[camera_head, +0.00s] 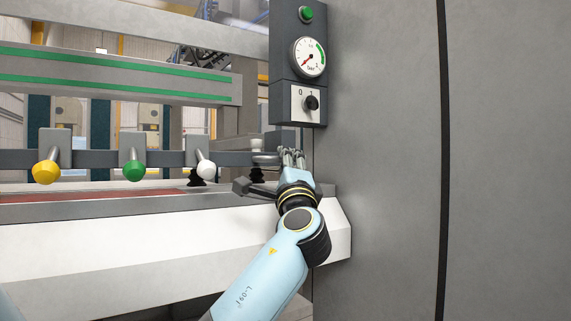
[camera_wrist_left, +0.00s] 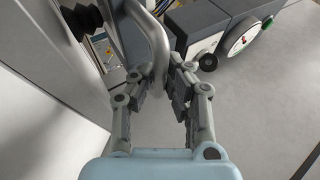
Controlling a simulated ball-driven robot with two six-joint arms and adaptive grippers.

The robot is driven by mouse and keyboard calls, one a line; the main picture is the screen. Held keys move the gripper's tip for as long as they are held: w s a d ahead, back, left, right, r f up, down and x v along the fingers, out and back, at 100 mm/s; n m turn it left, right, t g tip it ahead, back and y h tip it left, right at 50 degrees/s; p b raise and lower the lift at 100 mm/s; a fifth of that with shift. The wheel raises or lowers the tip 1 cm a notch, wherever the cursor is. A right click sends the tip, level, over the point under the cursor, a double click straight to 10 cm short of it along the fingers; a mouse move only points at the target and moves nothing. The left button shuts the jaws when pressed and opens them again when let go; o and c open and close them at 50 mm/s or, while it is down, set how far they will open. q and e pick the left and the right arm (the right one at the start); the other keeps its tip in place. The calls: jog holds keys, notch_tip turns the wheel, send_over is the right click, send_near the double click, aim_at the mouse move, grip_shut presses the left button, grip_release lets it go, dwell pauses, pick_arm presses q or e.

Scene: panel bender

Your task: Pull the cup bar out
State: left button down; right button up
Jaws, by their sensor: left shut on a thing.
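The cup bar (camera_head: 100,159) is a dark grey horizontal bar in the head view. A light grey curved handle (camera_wrist_left: 157,45) shows in the left wrist view, at the bar's right end. My left gripper (camera_head: 293,156) is at this end. In the left wrist view its fingers (camera_wrist_left: 158,88) are shut on the handle, one on each side. In the head view, my gripper hides part of the handle. My right gripper is not in view.
A control box with a pressure gauge (camera_head: 309,57), a green button (camera_head: 306,14) and a rotary switch (camera_head: 312,103) hangs just above my left gripper. A tall grey panel (camera_head: 385,160) stands close on the right. A white machine front (camera_head: 120,249) lies below the bar.

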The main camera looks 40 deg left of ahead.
pick_arm(q)
jog(key=c, duration=1.3)
grip_release()
jog(key=shift+s+d+r, duration=0.1)
jog(key=shift+d+r, duration=0.1)
jog(key=shift+r, duration=0.2)
jog(key=shift+c, duration=0.2)
jog(key=v, duration=1.2)
jog(key=shift+f, duration=0.2)
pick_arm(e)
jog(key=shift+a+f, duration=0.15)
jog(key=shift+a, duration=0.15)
pick_arm(q)
jog(key=shift+a, duration=0.1)
